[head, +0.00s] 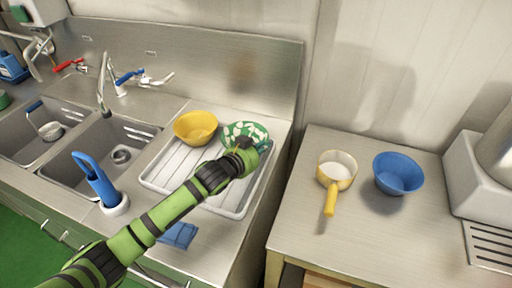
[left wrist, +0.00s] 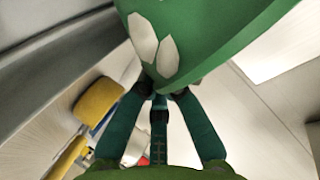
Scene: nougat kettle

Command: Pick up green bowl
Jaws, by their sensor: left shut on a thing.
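The green bowl (head: 246,133) with white patches is at the right end of the white drainboard tray, in the head view. My left gripper (head: 245,146) reaches it from the front and partly hides it. In the left wrist view the green bowl (left wrist: 205,35) fills the top middle. The fingers of my left gripper (left wrist: 160,90) are shut on its edge. I cannot tell whether the bowl touches the tray. My right gripper is not in view.
A yellow bowl (head: 196,127) stands just left of the green bowl on the drainboard tray (head: 166,181). A faucet (head: 103,85) and sinks are further left. A yellow-handled pan (head: 336,171) and a blue bowl (head: 398,174) stand on the right counter.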

